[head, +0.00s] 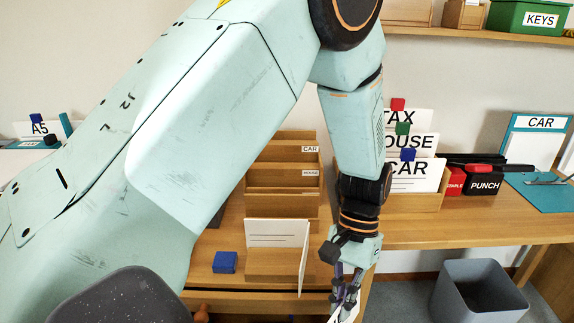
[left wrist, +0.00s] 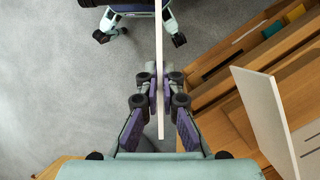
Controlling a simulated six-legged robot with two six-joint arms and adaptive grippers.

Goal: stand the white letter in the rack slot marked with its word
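My left gripper (head: 347,292) hangs low at the front edge of the desk. In the left wrist view its fingers (left wrist: 160,95) are closed on both sides of a thin white letter (left wrist: 158,45), seen edge-on. A corner of the letter (head: 346,314) shows at the bottom of the head view; its word is not visible. The wooden rack (head: 283,180) stands behind on the desk, with a slot labelled CAR and a lower one that seems to read HOUSE. Any further label is hidden. My right gripper is not in view.
A wooden stand with white cards (head: 278,234) and a blue block (head: 225,262) are in front of the rack. A card holder (head: 415,178) reading CAR stands right, beside a PUNCH box (head: 484,181). A grey bin (head: 478,290) is on the floor.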

